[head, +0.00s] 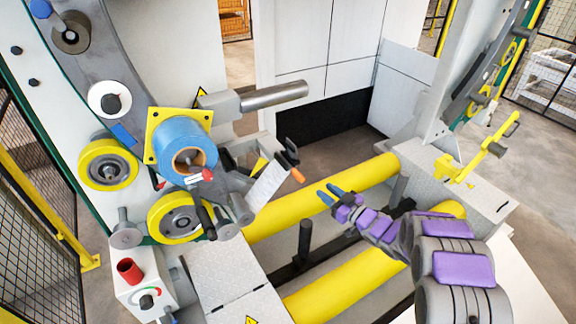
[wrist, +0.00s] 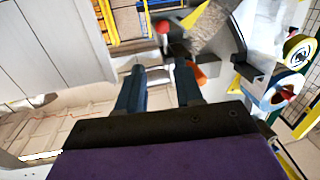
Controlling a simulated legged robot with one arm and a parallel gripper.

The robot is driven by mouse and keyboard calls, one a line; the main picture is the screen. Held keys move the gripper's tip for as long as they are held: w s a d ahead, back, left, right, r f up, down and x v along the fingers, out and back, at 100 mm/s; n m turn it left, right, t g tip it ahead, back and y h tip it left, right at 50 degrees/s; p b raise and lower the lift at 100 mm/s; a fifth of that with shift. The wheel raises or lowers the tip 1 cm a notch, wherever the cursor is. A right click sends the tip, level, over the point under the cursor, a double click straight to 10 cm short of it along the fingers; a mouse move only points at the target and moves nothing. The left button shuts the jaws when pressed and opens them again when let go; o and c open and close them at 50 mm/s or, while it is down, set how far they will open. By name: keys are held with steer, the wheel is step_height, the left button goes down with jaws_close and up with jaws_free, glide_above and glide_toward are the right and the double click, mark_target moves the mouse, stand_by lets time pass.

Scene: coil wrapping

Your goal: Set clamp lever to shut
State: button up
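My gripper (head: 330,194) is in the middle of the head view, over the yellow rollers, with its blue fingers pointing left. In the wrist view its two dark fingers (wrist: 158,82) stand apart with nothing between them. A lever with an orange grip (head: 298,174) and a black end sits on the machine, a short way left of my fingertips; an orange part (wrist: 201,76) shows partly hidden behind the right finger. A red-tipped lever (head: 202,176) sits in front of the blue coil (head: 181,145). I cannot tell which of these is the clamp lever.
Two yellow rollers (head: 345,285) run below my arm, with a dark post (head: 305,240) between them. A metal shaft (head: 272,96) juts out above the orange grip. A yellow bracket (head: 474,158) stands at the right. The space between fingertips and orange grip looks clear.

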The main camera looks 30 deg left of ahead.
steer(key=d, duration=0.1)
glide_toward(293, 159)
steer(key=w+a+f, duration=0.2)
steer(key=a+f, duration=0.3)
steer(key=f, duration=0.1)
steer(key=x, duration=0.7)
steer(key=shift+r+g, duration=0.2)
steer(key=shift+g, duration=0.1)
steer(key=shift+w+d+r, duration=0.1)
steer(key=shift+d+r, duration=0.15)
steer(key=shift+d, duration=0.3)
steer(key=shift+w+d+r, duration=0.1)
steer(key=shift+d+r, duration=0.15)
steer(key=shift+d, duration=0.35)
steer(key=shift+s+a+f, duration=0.15)
steer(key=shift+a+f, duration=0.1)
steer(key=shift+a, duration=0.55)
steer(key=c, duration=0.6)
steer(key=shift+d+f, duration=0.1)
steer(key=shift+d, duration=0.05)
jaws_close()
steer(key=shift+f, duration=0.2)
